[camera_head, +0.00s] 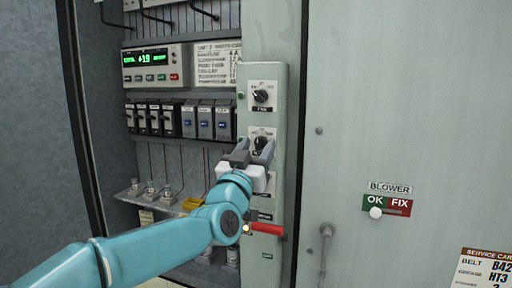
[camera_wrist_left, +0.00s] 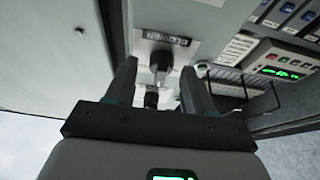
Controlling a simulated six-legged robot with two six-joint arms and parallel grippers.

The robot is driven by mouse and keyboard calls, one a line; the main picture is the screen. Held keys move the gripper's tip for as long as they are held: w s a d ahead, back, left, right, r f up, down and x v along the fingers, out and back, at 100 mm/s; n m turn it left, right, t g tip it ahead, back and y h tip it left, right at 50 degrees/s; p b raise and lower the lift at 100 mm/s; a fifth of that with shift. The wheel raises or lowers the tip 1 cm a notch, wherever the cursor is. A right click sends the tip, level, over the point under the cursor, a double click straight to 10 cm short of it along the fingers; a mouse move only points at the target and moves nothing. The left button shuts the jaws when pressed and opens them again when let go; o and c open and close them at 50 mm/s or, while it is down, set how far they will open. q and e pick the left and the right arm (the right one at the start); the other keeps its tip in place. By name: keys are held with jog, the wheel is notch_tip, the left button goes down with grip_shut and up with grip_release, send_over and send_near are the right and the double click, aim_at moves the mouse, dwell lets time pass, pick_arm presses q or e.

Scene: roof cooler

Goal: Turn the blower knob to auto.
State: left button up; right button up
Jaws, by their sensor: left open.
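A grey-green panel strip (camera_head: 287,105) carries two dark rotary knobs on white plates. The upper knob (camera_head: 261,96) is clear of my arm, and the lower knob (camera_head: 261,143) is at my left gripper (camera_head: 252,152). The gripper is open, with its fingers around the lower knob's sides. In the left wrist view the knob (camera_wrist_left: 161,62) shows between the two spread fingers; whether they touch it I cannot tell. A dark label (camera_wrist_left: 166,38) beside it is too blurred to read. The lower plate's lettering is mostly hidden in the head view. My right gripper is not in view.
A red handle (camera_head: 266,228) sticks out below my left wrist. A green-lit display unit (camera_head: 153,64) and breakers (camera_head: 204,122) fill shelves to the left. The right door carries a BLOWER OK/FIX slider (camera_head: 376,212) and a service card (camera_head: 484,268).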

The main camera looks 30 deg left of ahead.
pick_arm(q)
jog(key=shift+a, duration=0.15)
jog(key=shift+c, duration=1.2)
grip_shut()
jog(key=shift+n+y, duration=0.4)
jog(key=shift+n, duration=0.3)
jog(key=shift+d+n+g+y+b, duration=0.25)
jog(key=shift+n+y+b, duration=0.35)
jog(key=shift+n, duration=0.3)
jog(key=shift+r+n+g+y, duration=0.2)
jog(key=shift+n+y, duration=0.3)
jog(key=shift+n, duration=0.7)
jog(key=n+g+y, duration=0.1)
jog(key=n, duration=0.2)
jog(key=n+g+y, duration=0.1)
jog(key=n, duration=0.2)
jog(key=shift+d+r+n+g+y+p, duration=0.1)
jog(key=shift+n+g+y+p, duration=0.2)
jog(key=shift+n+p, duration=0.1)
jog(key=shift+n, duration=0.3)
